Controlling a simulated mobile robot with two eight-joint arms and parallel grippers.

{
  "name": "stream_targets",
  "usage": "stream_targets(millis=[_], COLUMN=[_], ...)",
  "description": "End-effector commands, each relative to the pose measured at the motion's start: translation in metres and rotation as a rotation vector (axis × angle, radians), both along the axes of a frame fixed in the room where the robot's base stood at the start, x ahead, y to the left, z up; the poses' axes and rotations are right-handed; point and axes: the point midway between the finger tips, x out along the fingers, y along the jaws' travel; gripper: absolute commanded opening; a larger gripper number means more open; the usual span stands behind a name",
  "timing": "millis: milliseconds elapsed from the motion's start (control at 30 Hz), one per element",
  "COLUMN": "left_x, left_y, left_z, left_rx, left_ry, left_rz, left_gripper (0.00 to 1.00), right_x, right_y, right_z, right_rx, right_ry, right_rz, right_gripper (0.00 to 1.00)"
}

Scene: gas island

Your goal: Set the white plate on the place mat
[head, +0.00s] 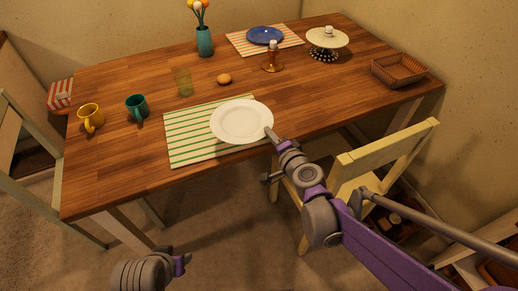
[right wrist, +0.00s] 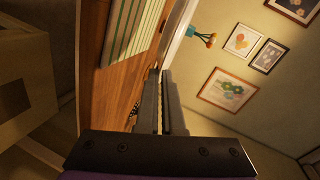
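The white plate (head: 241,121) is over the right part of the green-striped place mat (head: 190,145) in the head view, its right side reaching past the mat's edge. My right gripper (head: 269,133) is at the plate's right rim. In the right wrist view the plate (right wrist: 181,32) shows edge-on as a pale strip running between the close fingertips (right wrist: 160,75). A band of wood shows between plate and mat (right wrist: 130,30) there, so the plate looks raised. Part of my left arm shows at the bottom left of the head view; its fingers do not show.
On the wooden table (head: 130,165) stand a teal mug (head: 137,107), a yellow mug (head: 91,118), a glass (head: 184,84) and a round bun (head: 224,80). A candle holder (head: 271,60) and a basket (head: 399,71) are farther back. A chair (head: 385,150) stands beside my right arm.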

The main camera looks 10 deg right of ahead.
Motion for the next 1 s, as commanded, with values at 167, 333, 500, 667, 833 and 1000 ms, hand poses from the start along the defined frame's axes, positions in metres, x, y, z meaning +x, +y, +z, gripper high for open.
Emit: stream_targets(millis=[167, 333, 500, 667, 833, 1000], left_x=[0.000, 0.001, 0.001, 0.001, 0.001, 0.001], left_y=[0.000, 0.000, 0.000, 0.000, 0.000, 0.000], left_z=[-0.015, -0.019, -0.030, -0.033, -0.032, -0.034], left_rx=[0.000, 0.000, 0.000, 0.000, 0.000, 0.000], left_ry=[0.005, 0.007, 0.010, 0.011, 0.011, 0.012], left_rz=[0.000, 0.000, 0.000, 0.000, 0.000, 0.000], left_gripper=[0.50, 0.50, 0.50, 0.50, 0.50, 0.50], right_x=[0.000, 0.000, 0.001, 0.000, 0.000, 0.000], right_y=[0.000, 0.000, 0.000, 0.000, -0.001, 0.000], right_z=[-0.035, -0.046, -0.070, -0.079, -0.078, -0.081], right_rx=[0.001, 0.001, 0.001, 0.000, 0.001, 0.000], right_ry=[0.001, 0.001, 0.001, 0.001, 0.000, 0.000], right_rz=[-0.001, -0.001, -0.001, -0.001, 0.000, 0.000], right_gripper=[0.00, 0.00, 0.00, 0.00, 0.00, 0.12])
